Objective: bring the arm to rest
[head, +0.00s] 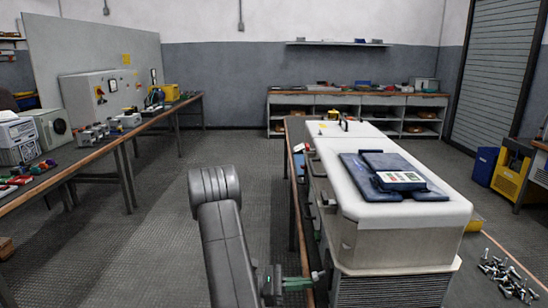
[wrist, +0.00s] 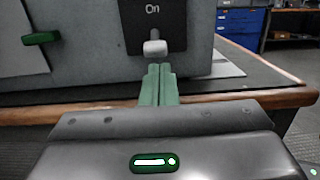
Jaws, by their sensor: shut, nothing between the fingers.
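My gripper (head: 312,282) is low in front of the left side of the white-topped cabinet (head: 400,240) in the head view. In the wrist view its two green fingers (wrist: 160,68) are shut together with nothing between them. The fingertips point at a pale switch knob (wrist: 155,47), just below it in the picture; I cannot tell whether they touch it. The knob sits on a black plate (wrist: 146,12) marked "On". A green handle (wrist: 41,38) sticks out of the grey cabinet face to the left.
A wooden table edge (wrist: 280,98) runs close under my fingers. Dark blue pads (head: 365,178) with a device lie on the cabinet top. Loose bolts (head: 505,272) lie at the right. A long bench (head: 100,150) stands at the left, with open floor (head: 160,230) between.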

